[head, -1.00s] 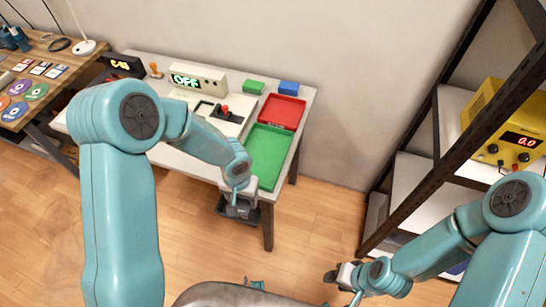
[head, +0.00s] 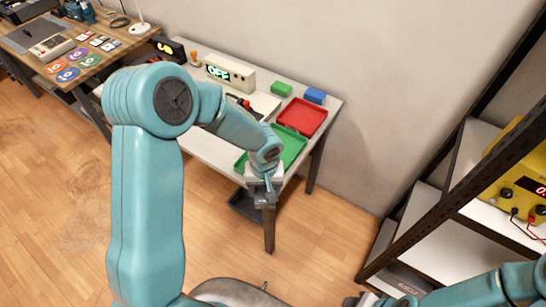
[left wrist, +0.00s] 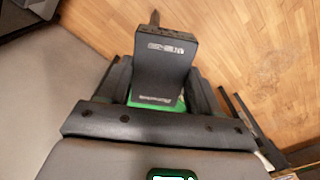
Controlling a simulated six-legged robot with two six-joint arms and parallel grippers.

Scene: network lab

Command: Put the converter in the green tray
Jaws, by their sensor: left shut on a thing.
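In the head view my left gripper (head: 264,198) hangs near the table's front right corner, in front of the green tray (head: 292,146). My arm hides part of that tray; the visible part looks empty. My right gripper (head: 358,300) barely shows at the bottom edge.
An empty red tray (head: 303,115) lies behind the green one, with a green block (head: 281,90) and a blue block (head: 315,96) beyond. A box reading OFF (head: 231,73) stands at the back. A shelf rack (head: 462,205) with a yellow instrument stands right.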

